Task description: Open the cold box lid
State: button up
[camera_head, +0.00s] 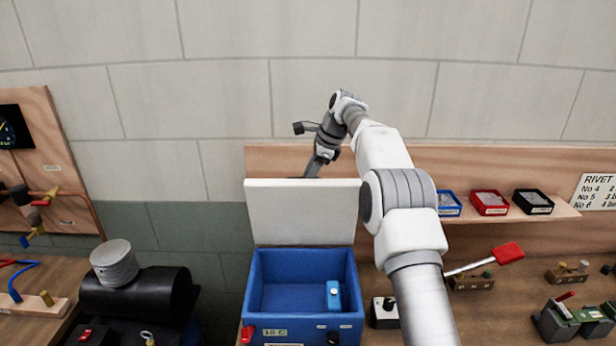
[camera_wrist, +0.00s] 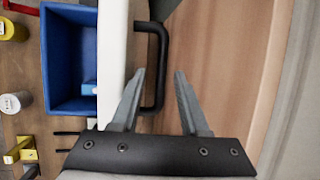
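The cold box (camera_head: 303,333) is a blue open-topped bin on the bench. Its white lid (camera_head: 302,212) stands upright at the back edge, and the box interior is exposed. In the wrist view the blue box (camera_wrist: 70,106) is at left, beside the edge-on white lid (camera_wrist: 111,60). A black U-shaped handle (camera_wrist: 163,50) sticks out from the lid's outer face. My gripper (camera_wrist: 159,72) is open, with the handle's bar between its fingers in the picture; contact cannot be told.
A small blue item (camera_head: 333,294) lies inside the box. A dark cylinder (camera_head: 140,293) is to the left. A shelf with blue, red (camera_head: 489,202) and black bins (camera_head: 532,201) is at right, above a red-handled tool (camera_head: 508,253). The wall is close behind the lid.

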jog(key=shift+r, duration=0.1)
jog(key=v, duration=0.7)
jog(key=shift+r, duration=0.2)
